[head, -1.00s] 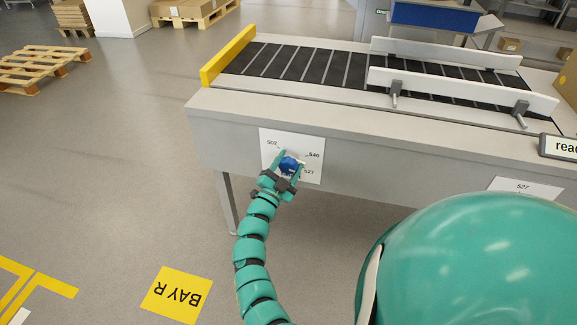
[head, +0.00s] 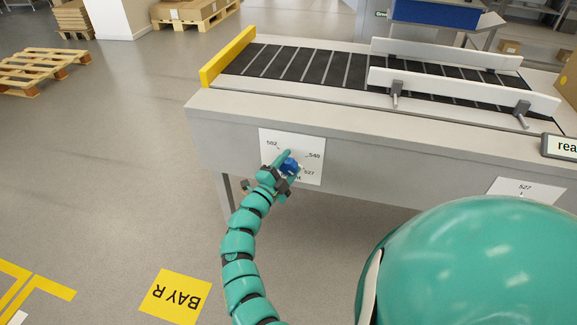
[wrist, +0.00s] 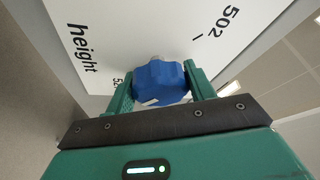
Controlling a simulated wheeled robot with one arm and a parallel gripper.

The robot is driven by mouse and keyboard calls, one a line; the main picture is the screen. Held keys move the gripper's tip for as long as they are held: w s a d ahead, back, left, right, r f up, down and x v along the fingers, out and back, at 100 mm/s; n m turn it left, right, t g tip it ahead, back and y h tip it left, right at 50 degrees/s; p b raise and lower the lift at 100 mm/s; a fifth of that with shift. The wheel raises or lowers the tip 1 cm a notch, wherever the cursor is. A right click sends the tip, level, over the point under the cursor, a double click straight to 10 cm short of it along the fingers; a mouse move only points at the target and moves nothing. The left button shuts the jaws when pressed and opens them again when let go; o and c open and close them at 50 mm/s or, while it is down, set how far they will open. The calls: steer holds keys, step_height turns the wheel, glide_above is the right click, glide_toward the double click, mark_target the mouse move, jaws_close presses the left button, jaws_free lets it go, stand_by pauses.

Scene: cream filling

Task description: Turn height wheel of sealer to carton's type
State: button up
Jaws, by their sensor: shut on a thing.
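The blue height wheel (head: 289,166) sits on a white dial plate (head: 309,174) on the front of the sealer (head: 350,155). The plate reads 502 at upper left, 540 at right and 527 at lower right. My gripper (head: 286,164) is shut on the wheel, one finger on each side; the wrist view shows the wheel (wrist: 160,82) between the fingers (wrist: 160,90). A white mark shows on the wheel's near lower edge in the wrist view. The number it points at cannot be read for sure. The word "height" stands on the plate.
A second plate (head: 524,191) reading 527 is farther right, partly behind my green body. A sign (head: 561,146) starting "rea" is cut off at the right edge. The belt (head: 300,64) with white side rails is above.

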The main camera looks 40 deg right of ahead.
steer(key=o, duration=1)
steer(key=shift+a, duration=0.1)
steer(key=p+v, duration=0.2)
steer(key=v, duration=1.5)
steer(key=shift+s, duration=0.15)
